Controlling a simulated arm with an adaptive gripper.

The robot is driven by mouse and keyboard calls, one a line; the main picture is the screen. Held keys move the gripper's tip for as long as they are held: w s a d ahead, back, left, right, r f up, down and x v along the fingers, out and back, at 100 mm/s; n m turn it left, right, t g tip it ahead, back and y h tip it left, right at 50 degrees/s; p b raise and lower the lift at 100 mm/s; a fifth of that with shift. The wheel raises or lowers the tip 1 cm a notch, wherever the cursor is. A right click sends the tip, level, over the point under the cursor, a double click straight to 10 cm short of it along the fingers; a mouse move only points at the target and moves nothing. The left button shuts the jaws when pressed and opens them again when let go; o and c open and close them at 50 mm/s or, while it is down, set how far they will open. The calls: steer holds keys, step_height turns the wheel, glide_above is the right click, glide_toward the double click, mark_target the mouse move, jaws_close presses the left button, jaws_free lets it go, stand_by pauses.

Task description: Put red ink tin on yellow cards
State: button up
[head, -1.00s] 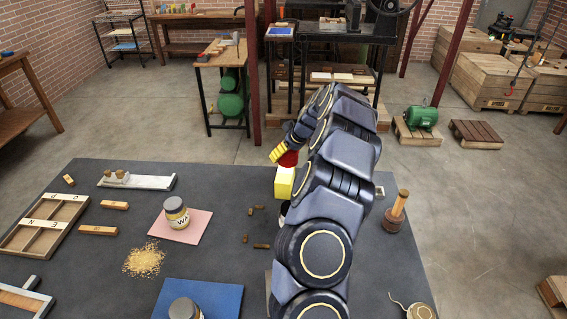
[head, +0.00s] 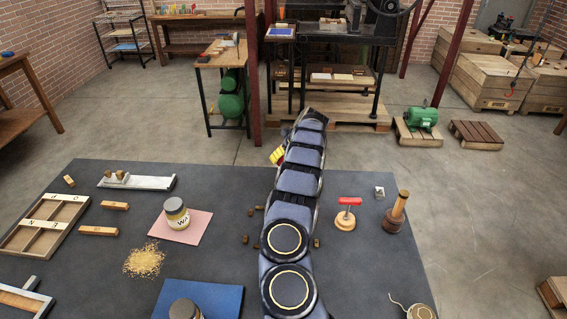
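My gripper (head: 277,155) shows only in part, as yellow finger parts sticking out to the left of my arm near the far edge of the dark table. A small patch of red, likely the red ink tin (head: 281,162), shows just beside the fingers. My arm hides the rest of it, so I cannot tell whether the fingers hold it or what it rests on. The yellow cards are hidden behind my arm. Whether the fingers are open or shut does not show.
A jar stands on a pink sheet (head: 198,232) to the left. Small brown pieces (head: 246,239) lie near the arm. A wooden tray (head: 20,240) lies far left.

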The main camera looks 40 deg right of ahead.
steer(key=shift+w+d+f, duration=0.1)
steer(key=shift+w+f, duration=0.05)
steer(key=shift+f, duration=1.5)
steer(key=shift+f, duration=0.1)
steer(key=o, duration=1.2)
steer(key=shift+f, duration=0.1)
steer(key=v, duration=1.2)
